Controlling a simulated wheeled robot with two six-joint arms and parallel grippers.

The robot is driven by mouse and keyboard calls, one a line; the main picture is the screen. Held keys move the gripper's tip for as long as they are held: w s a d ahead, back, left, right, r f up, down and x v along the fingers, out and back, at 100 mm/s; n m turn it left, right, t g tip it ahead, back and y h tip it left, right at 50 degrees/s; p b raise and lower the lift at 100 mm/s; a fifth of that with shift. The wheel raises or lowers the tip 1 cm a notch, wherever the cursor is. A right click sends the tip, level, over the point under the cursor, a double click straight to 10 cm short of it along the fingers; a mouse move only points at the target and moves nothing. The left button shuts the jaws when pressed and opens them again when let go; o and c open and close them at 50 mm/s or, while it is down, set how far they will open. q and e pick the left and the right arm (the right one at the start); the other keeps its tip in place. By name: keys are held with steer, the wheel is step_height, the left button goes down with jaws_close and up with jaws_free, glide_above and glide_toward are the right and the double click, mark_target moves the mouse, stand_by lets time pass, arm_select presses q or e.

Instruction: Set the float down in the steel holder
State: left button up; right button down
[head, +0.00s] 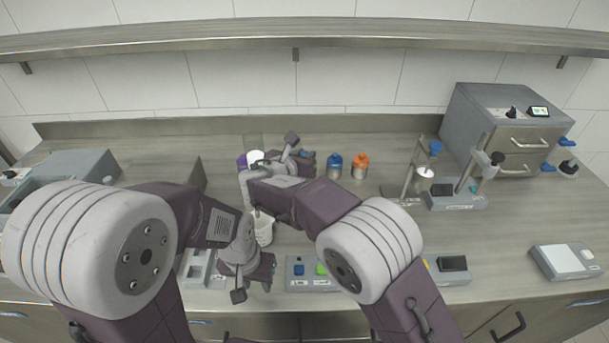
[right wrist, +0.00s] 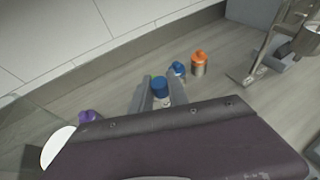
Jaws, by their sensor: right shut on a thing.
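My right gripper (right wrist: 158,98) is shut on a blue-topped thing (right wrist: 160,86), which may be the float; its lower part is mostly hidden. In the head view the right gripper (head: 295,152) is over the back middle of the bench, left of the blue bottle. A steel upright (head: 407,181) stands to the right of the bottles, apart from the right gripper; I cannot tell whether it is the steel holder. My left gripper (head: 254,280) is low at the front middle, by a whitish cup (head: 264,229); its jaw opening is unclear.
A blue bottle (head: 335,165) and an orange bottle (head: 360,166) stand at the back. A purple cap (right wrist: 88,116) and a white round top (right wrist: 57,148) are left of the right gripper. A grey drawer unit (head: 505,130) fills the back right. The bench at front right is partly clear.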

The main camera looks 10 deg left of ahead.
arm_select(q)
steer(key=shift+s+f+b, duration=0.3)
steer(key=shift+s+b, duration=0.05)
steer(key=shift+b, duration=0.05)
arm_select(e)
steer(key=f, duration=0.4)
steer(key=shift+s+a+f, duration=0.1)
steer(key=shift+s, duration=0.3)
arm_select(q)
steer(key=shift+w, duration=0.2)
arm_select(e)
steer(key=shift+w+f, duration=0.2)
arm_select(q)
steer(key=shift+f, duration=0.15)
arm_select(e)
steer(key=shift+f, duration=0.1)
steer(key=c, duration=1.3)
jaws_free()
